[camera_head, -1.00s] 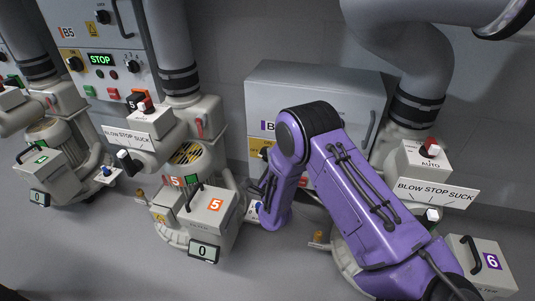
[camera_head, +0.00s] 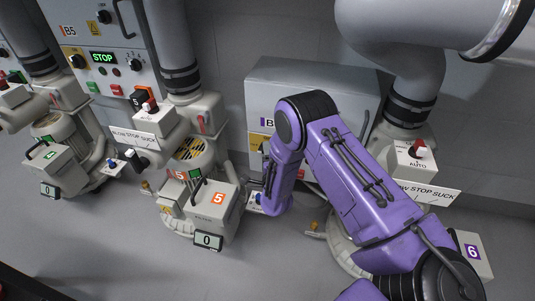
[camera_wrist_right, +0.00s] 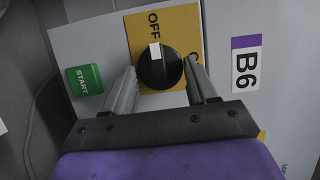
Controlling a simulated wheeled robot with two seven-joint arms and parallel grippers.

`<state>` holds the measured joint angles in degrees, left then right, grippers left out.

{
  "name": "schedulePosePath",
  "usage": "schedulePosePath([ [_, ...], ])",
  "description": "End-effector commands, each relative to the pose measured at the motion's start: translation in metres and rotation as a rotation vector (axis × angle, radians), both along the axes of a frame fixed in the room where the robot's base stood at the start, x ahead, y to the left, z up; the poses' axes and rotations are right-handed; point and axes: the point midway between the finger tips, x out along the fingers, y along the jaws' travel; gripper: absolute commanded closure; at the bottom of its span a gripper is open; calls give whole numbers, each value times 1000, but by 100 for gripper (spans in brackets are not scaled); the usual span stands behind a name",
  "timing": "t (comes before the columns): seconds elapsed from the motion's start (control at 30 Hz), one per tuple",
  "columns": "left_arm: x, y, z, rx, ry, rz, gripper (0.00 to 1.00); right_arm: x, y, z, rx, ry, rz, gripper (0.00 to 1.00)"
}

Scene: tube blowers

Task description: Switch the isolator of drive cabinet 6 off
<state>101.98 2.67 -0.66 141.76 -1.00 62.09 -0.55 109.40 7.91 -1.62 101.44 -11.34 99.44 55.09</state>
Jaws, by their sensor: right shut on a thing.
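Drive cabinet 6 (camera_head: 310,84) is the grey box on the wall, partly hidden behind my purple right arm. Its B6 label (camera_wrist_right: 246,68) shows in the right wrist view. The isolator is a round black knob (camera_wrist_right: 160,70) with a white pointer mark, on a yellow plate (camera_wrist_right: 182,28). The pointer mark faces the word OFF; the other word is mostly hidden by the knob and a finger. My right gripper (camera_wrist_right: 163,86) is shut on the knob, one finger on each side. In the head view the right gripper (camera_head: 268,180) is at the cabinet's left side. My left gripper is out of view.
A green START button (camera_wrist_right: 84,79) sits left of the knob. Cabinet B5 (camera_head: 105,45) stands at the left with a lit STOP display. Blower 5 (camera_head: 209,212) stands left of my arm, blower 6 (camera_head: 470,250) right of it. Grey floor lies in front.

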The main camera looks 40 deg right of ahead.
Motion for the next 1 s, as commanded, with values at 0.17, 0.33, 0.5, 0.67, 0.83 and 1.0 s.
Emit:
schedulePosePath([
  [0.17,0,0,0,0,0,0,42,0,0,-1,-1,4,1,73],
  [0.33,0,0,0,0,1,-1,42,0,0,-1,-1,4,1,20],
  [0.5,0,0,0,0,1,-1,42,0,0,-1,-1,2,1,17],
  [0.67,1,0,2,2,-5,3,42,-2,1,0,0,2,1,17],
  [0.83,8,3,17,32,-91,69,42,-28,15,4,0,6,4,17],
  [1.0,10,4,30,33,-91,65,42,-65,35,3,-1,6,5,17],
])
